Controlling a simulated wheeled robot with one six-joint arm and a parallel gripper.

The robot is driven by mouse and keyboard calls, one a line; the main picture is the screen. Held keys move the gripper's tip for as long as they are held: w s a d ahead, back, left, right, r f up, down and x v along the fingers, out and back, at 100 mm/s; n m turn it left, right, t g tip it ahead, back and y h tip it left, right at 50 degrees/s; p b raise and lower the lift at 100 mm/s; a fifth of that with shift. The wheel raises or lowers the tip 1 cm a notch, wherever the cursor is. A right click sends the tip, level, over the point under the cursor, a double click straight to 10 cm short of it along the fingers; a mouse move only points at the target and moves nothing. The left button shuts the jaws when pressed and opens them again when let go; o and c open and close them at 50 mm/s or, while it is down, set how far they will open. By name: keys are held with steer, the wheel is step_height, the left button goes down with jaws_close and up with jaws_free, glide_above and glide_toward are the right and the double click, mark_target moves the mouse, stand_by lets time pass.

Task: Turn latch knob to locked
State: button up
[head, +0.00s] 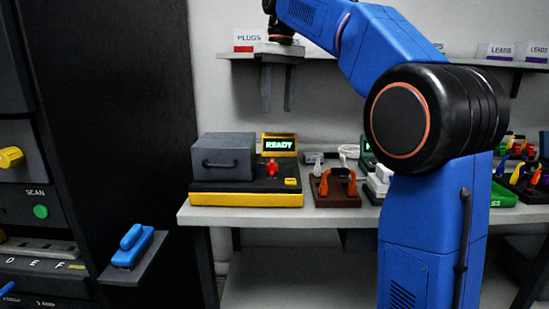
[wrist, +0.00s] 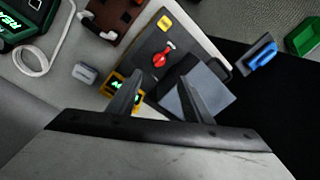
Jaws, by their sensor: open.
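The red latch knob (head: 271,169) stands on the black top of a yellow-based tester (head: 246,200), right of a grey box with a handle (head: 222,158). In the wrist view the knob (wrist: 160,58) is a red disc with its lever pointing to the upper right. My gripper (head: 277,108) hangs above the tester with its fingers pointing down, apart and empty. In the wrist view the gripper (wrist: 176,68) has the knob beyond its fingertips, nearer the left finger. A gap separates the fingertips from the knob.
A green-lit READY display (head: 279,145) stands behind the knob, and a yellow button (head: 291,182) sits at its front right. A brown holder with orange clips (head: 337,187) is to the right. A wall shelf (head: 238,55) is behind my gripper.

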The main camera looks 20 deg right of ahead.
mark_target(273, 160)
steer(key=f, duration=1.1)
steer(key=a+f, duration=0.1)
steer(key=f, duration=0.5)
steer(key=shift+w, duration=0.35)
steer(key=shift+c, duration=0.4)
steer(key=c, duration=1)
